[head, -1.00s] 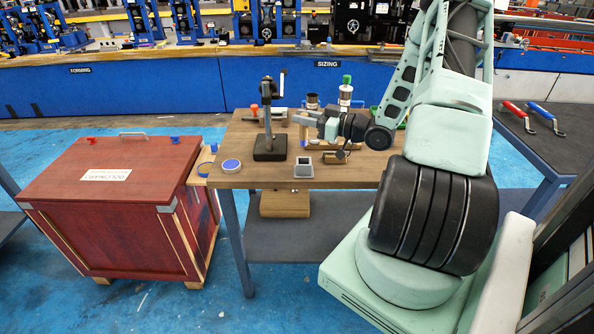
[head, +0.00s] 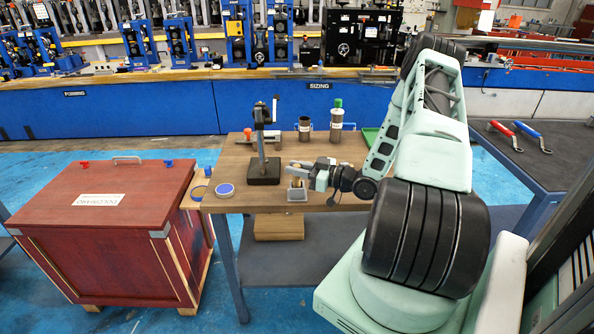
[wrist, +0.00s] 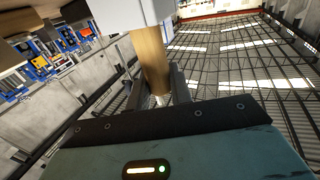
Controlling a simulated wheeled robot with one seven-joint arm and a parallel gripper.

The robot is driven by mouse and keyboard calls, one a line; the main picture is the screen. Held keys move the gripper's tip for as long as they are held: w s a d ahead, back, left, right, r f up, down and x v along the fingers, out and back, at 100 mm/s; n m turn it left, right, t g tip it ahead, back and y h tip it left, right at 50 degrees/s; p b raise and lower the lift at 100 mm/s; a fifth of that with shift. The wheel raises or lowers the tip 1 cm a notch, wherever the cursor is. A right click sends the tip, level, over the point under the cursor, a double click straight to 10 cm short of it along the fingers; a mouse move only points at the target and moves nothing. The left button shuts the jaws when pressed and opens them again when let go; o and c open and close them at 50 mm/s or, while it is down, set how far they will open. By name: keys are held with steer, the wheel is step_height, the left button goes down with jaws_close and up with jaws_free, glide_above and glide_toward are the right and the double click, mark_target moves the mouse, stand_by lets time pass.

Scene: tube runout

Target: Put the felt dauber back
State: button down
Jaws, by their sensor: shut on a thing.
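The felt dauber shows as a light wooden handle (wrist: 152,62) in the wrist view. My gripper (wrist: 159,88) is shut on it, with a dark finger on each side. In the head view my gripper (head: 296,169) is low over the table, just above a small grey square holder (head: 297,195). A little of the wooden dauber (head: 296,182) shows between the gripper and the holder. Its lower end is hidden at the holder, so I cannot tell how deep it sits. A pale grey block at the top of the wrist view meets the handle's far end.
A black stand (head: 263,172) with an upright post is close left of my gripper. A blue-topped round tin (head: 225,190) lies near the wooden table's (head: 235,160) left edge. A dark cup (head: 305,130) and a green-capped bottle (head: 337,122) stand behind. A red crate (head: 105,215) is left.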

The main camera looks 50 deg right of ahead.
steer(key=shift+f, duration=0.45)
steer(key=shift+f, duration=0.1)
steer(key=c, duration=1.3)
jaws_free()
steer(key=shift+o, duration=0.2)
steer(key=shift+f, duration=0.1)
steer(key=b+v, duration=0.4)
steer(key=v, duration=1.3)
steer(key=shift+s+r, duration=0.2)
steer(key=shift+r, duration=0.2)
